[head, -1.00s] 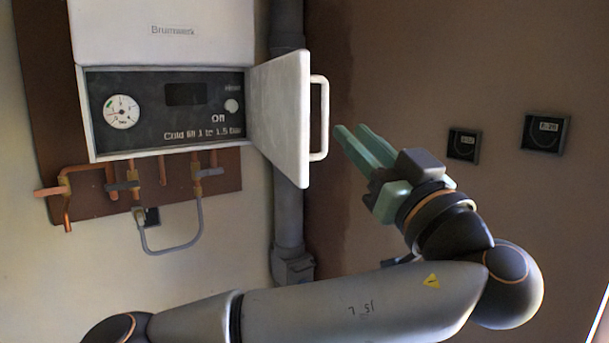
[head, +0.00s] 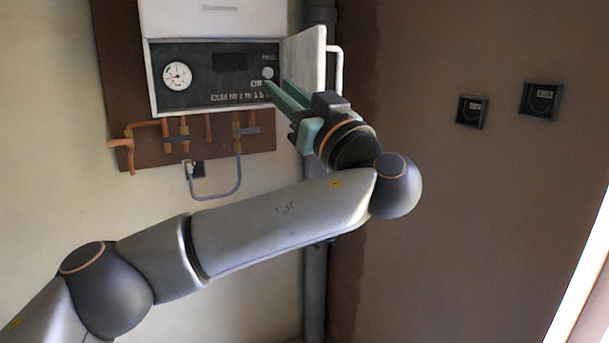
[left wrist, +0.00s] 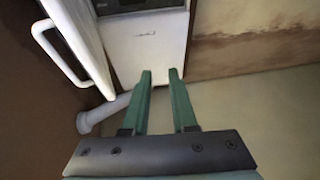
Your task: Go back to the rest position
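My left gripper (head: 279,92) is in front of the open door of the white wall boiler, its fingertips overlapping the lower right of the dark control panel (head: 212,92). In the left wrist view the left gripper's two green fingers (left wrist: 160,74) are apart with nothing between them. I cannot tell whether they touch the boiler. The boiler door (head: 309,58) stands swung open, its white handle (head: 337,70) on the right; the handle also shows in the left wrist view (left wrist: 58,52). My right gripper is in neither view.
Copper pipes (head: 175,136) and a grey hose loop (head: 222,193) hang below the boiler. A grey vertical pipe (head: 315,290) runs down beside it. Two small dark wall boxes (head: 471,111) (head: 540,100) are on the brown wall at right. The space between that wall and my arm looks clear.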

